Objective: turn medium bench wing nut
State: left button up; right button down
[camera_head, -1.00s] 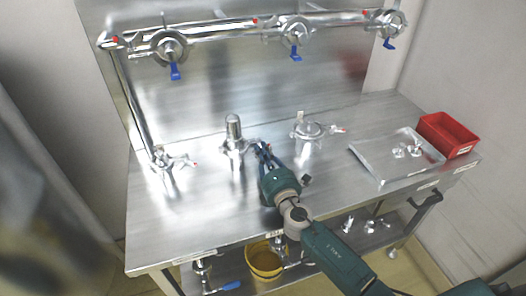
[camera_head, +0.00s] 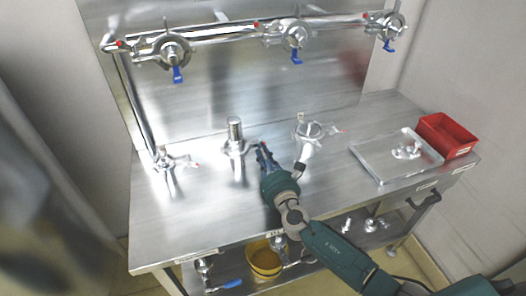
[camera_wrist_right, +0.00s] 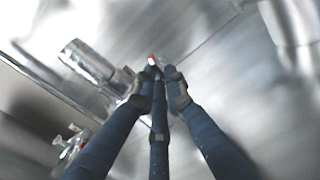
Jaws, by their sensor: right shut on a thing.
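The medium bench fitting is an upright shiny metal cylinder on a clamp (camera_head: 235,141), at the middle left of the bench in the head view. Its metal cylinder also shows at the upper left of the right wrist view (camera_wrist_right: 88,62). My right gripper (camera_head: 260,147) reaches the right side of this clamp from the front. In the right wrist view its blue fingers (camera_wrist_right: 157,72) are drawn together on the wing nut, whose red tip (camera_wrist_right: 152,59) shows between the fingertips. The rest of the nut is hidden by the fingers. My left gripper is not in view.
Other clamps stand on the bench to the left (camera_head: 167,163) and right (camera_head: 310,130). A metal tray (camera_head: 385,172) with small parts and a red bin (camera_head: 446,136) are at the right. A pipe with blue-handled valves (camera_head: 215,37) runs behind. The front left bench is clear.

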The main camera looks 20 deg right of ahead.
jog(key=shift+f+n+p, duration=0.1)
jog(key=shift+n+p, duration=0.35)
jog(key=shift+n, duration=1.55)
jog(key=c, duration=1.8)
grip_release()
jog(key=shift+s, duration=0.1)
jog(key=s, duration=1.2)
jog(key=shift+d, duration=0.2)
jog(key=shift+f, duration=0.1)
